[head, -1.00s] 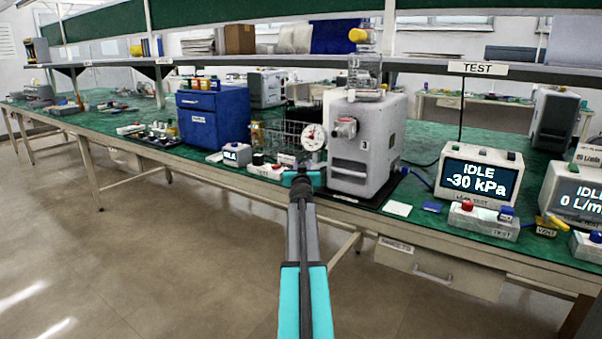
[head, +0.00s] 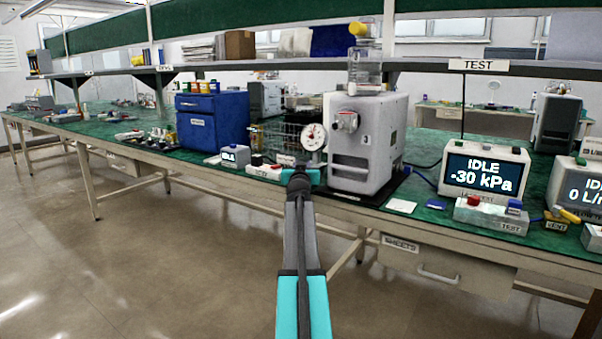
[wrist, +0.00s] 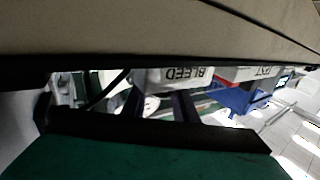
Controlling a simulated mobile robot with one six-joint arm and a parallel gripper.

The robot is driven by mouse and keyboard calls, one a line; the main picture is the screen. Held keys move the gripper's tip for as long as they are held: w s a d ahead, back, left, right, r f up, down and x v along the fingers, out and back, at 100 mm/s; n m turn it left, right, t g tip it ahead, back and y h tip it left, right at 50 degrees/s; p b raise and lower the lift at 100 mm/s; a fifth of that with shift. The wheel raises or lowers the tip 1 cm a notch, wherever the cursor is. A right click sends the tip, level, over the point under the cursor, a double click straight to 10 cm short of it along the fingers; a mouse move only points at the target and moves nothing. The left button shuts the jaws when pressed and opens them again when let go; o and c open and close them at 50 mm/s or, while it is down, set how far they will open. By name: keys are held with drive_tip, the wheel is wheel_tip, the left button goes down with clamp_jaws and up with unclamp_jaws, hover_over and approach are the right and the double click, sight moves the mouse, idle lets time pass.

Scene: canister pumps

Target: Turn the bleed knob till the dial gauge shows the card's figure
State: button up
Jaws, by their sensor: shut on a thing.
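My gripper (head: 300,172) is at the front edge of the green bench, just below the dial gauge and left of the grey pump (head: 365,145). Its two dark fingers (wrist: 166,107) show in the wrist view by an upside-down BLEED label (wrist: 185,76). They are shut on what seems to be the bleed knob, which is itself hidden. The dial gauge (head: 313,136) has a round white face with a red mark; its reading is too small to make out. A white card (head: 401,205) lies on the bench right of the pump; no figure is legible.
A display (head: 484,172) reads IDLE -30 kPa, with a red and blue button box (head: 492,214) before it. A wire basket (head: 282,138) and blue cabinet (head: 213,122) stand left of the pump. A small white box (head: 264,170) is close left of my gripper.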

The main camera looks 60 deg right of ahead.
drive_tip(key=shift+s+a+f+b, duration=0.15)
drive_tip(key=shift+f+b, duration=0.35)
drive_tip(key=shift+b, duration=0.75)
drive_tip(key=shift+a+r+b, duration=0.1)
drive_tip(key=shift+r+b, duration=0.1)
drive_tip(key=shift+b, duration=0.25)
drive_tip(key=o, duration=1.1)
drive_tip(key=shift+r, duration=0.15)
drive_tip(key=shift+c, duration=0.2)
drive_tip(key=shift+a, duration=0.1)
drive_tip(key=p+v, duration=0.3)
drive_tip(key=v, duration=1)
drive_tip(key=shift+a, duration=0.35)
drive_tip(key=shift+s, duration=0.1)
